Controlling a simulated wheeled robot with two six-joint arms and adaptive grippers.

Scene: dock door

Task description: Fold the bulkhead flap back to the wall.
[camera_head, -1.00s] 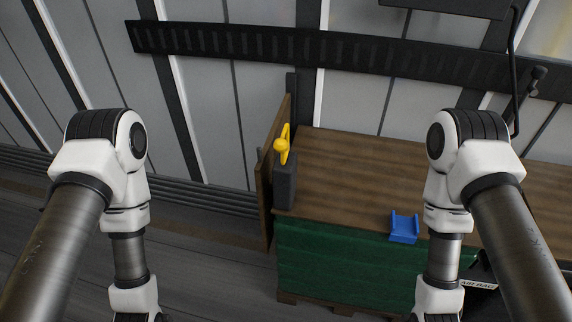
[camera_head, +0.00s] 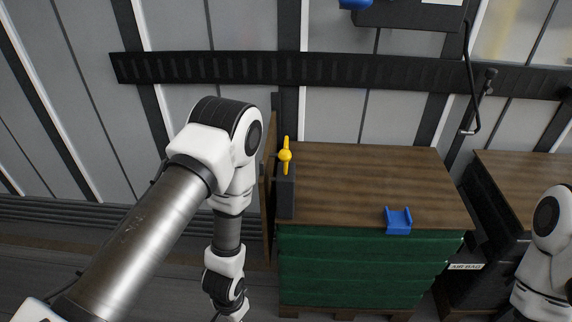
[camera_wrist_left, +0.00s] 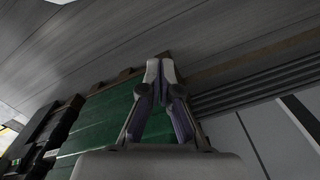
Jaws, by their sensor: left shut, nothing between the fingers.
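The bulkhead flap seems to be the narrow brown wooden panel (camera_head: 270,228), standing upright along the left side of the green crate. It shows almost edge-on, and my left arm hides part of it. A dark block (camera_head: 286,198) with a yellow handle (camera_head: 285,156) stands beside it at the crate's left edge. My left gripper (camera_wrist_left: 160,64) is shut and empty in the left wrist view, with the floor and green crate side beyond it. In the head view my left arm hangs left of the panel, its gripper below the frame. My right gripper is out of view.
The green crate (camera_head: 355,272) has a wooden top (camera_head: 370,170) with a blue cradle (camera_head: 398,220) on it. A black unit marked AIR BAG (camera_head: 466,267) stands to its right. A dark slotted rail (camera_head: 200,68) crosses the wall. Floor left of the crate looks clear.

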